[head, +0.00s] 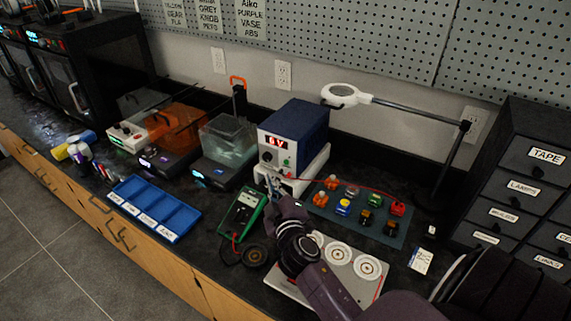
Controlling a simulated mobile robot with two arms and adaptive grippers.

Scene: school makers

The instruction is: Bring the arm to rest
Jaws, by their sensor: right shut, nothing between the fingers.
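My right arm comes in from the bottom right and reaches over the front of the workbench (222,261). Its gripper (273,187) is shut and empty. It shows in front of the blue power supply's (303,128) lower white part, to the right of the green multimeter (241,212). I cannot tell whether its tips touch anything. The wrist and forearm hide part of a pale board with round white discs (367,267). My left gripper is not in view.
A mat with coloured buttons (378,233) lies right of the gripper. A blue divided tray (155,207) lies to the left. A magnifier lamp (343,95) and black drawers (520,185) stand at the right. Printers and boxed machines line the back left.

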